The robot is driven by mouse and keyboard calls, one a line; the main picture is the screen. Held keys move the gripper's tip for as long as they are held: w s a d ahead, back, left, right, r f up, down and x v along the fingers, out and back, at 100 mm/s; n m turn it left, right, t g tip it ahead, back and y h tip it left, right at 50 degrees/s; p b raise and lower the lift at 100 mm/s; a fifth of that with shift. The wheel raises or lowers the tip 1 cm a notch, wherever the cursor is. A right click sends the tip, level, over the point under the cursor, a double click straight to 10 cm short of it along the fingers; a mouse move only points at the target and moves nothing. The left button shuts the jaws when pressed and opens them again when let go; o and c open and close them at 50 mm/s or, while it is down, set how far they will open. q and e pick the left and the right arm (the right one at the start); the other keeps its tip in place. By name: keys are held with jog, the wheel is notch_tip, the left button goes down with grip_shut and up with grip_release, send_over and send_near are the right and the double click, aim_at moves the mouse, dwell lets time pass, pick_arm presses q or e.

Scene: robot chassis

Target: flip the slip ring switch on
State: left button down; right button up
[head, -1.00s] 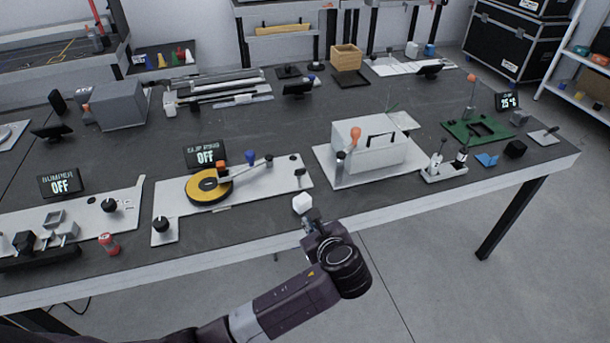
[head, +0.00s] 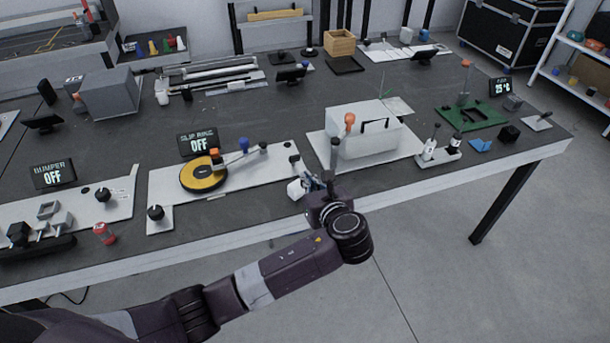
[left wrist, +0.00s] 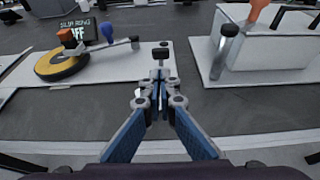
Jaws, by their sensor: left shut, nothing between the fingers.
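The slip ring station is a pale plate (head: 240,186) with a yellow and black ring (head: 203,178), an arm with an orange block and a blue knob, and a display (head: 197,144) reading OFF. A small black-capped switch (head: 295,160) stands at the plate's right end. It also shows in the left wrist view (left wrist: 160,53), just beyond my fingertips. My left gripper (head: 317,180) is shut and empty near the table's front edge, to the right of the plate's end. In the wrist view its fingertips (left wrist: 159,76) appear just below the switch; contact cannot be told. My right gripper is not in view.
A light box (head: 361,132) with an orange-knobbed lever (head: 349,121) stands to the right. A bumper station with an OFF display (head: 53,174) is at the left.

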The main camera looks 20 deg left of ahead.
aim_at(294, 162)
pick_arm(q)
jog(key=x, duration=0.8)
jog(key=shift+w, duration=0.1)
